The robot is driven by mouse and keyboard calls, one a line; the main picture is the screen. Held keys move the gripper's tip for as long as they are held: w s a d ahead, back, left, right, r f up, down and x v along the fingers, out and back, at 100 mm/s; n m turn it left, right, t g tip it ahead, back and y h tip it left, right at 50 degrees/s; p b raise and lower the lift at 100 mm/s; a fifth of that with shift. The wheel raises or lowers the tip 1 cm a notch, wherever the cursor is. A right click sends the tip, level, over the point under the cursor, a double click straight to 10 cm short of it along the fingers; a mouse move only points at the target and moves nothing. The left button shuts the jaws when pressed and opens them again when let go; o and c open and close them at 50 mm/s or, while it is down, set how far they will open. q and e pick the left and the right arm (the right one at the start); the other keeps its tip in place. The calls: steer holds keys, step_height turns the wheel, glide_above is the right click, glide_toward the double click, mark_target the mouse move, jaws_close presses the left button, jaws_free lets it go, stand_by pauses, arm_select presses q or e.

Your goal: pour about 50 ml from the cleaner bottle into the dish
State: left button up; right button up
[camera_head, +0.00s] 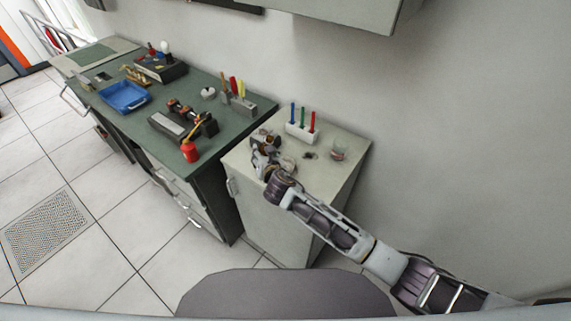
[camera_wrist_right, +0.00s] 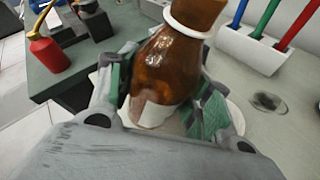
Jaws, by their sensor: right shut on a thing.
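My right gripper (camera_head: 262,152) is shut on the brown cleaner bottle (camera_wrist_right: 172,62) above the pale cabinet top. In the right wrist view, its green-padded fingers (camera_wrist_right: 165,98) lie on both sides of the bottle. The bottle has a white ring at its neck and a pale label low down. It leans in that view; its true tilt and any flow of liquid cannot be told. A pale round dish (camera_wrist_right: 236,116) shows partly behind and below the bottle, mostly hidden; its edge shows beside the gripper in the head view (camera_head: 288,164). My left gripper is not in view.
A white holder (camera_head: 301,132) with blue, green and red sticks stands at the cabinet's back. A small clear glass vessel (camera_head: 338,151) stands at right, near a dark item (camera_head: 310,155). The green workbench (camera_head: 215,130) at left carries a red oil can (camera_head: 190,151) and tools.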

steer(key=shift+f+n+h, duration=0.4)
steer(key=shift+f, duration=0.25)
steer(key=shift+f+n+h, duration=0.35)
steer(key=shift+n+h, duration=0.15)
steer(key=shift+n, duration=0.2)
steer(key=shift+w+r, duration=0.1)
